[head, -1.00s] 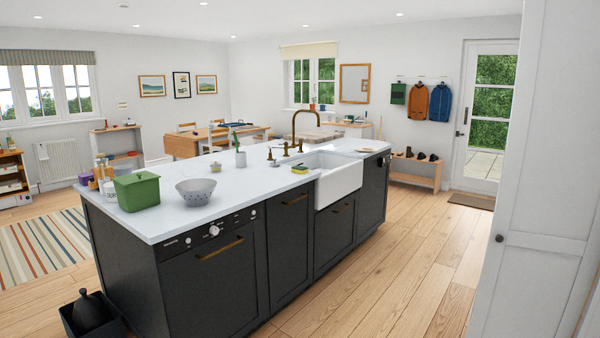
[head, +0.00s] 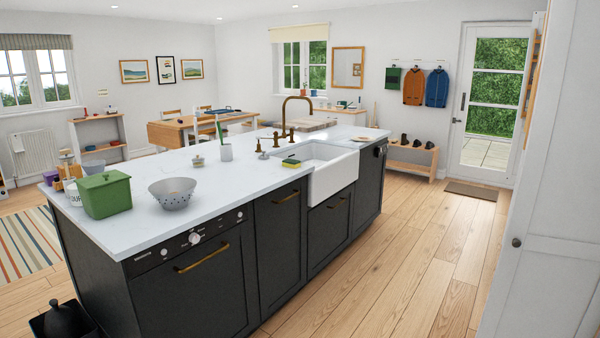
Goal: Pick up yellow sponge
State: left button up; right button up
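The yellow sponge (head: 292,162) lies on the white worktop of the kitchen island (head: 215,185), at the left edge of the white sink (head: 334,180). It looks yellow with a dark green layer and is small in the head view. Neither of my grippers shows in the head view.
A brass tap (head: 300,112) stands behind the sponge. A grey colander (head: 173,192) and a green lidded box (head: 104,194) stand on the island's left part. A white cabinet door (head: 540,190) fills the right side. The wooden floor (head: 410,240) between is clear.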

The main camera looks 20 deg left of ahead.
aim_at(294, 164)
jog(key=i+j+u, duration=0.1)
jog(key=i+j, duration=0.2)
jog(key=i, duration=0.25)
jog(key=i+j, duration=0.25)
jog(key=i, duration=0.3)
jog(key=i+j+u, duration=0.15)
jog(key=i, duration=0.4)
jog(key=i+j, duration=0.25)
jog(key=i, duration=0.3)
jog(key=i+j+u, duration=0.15)
jog(key=i, duration=0.45)
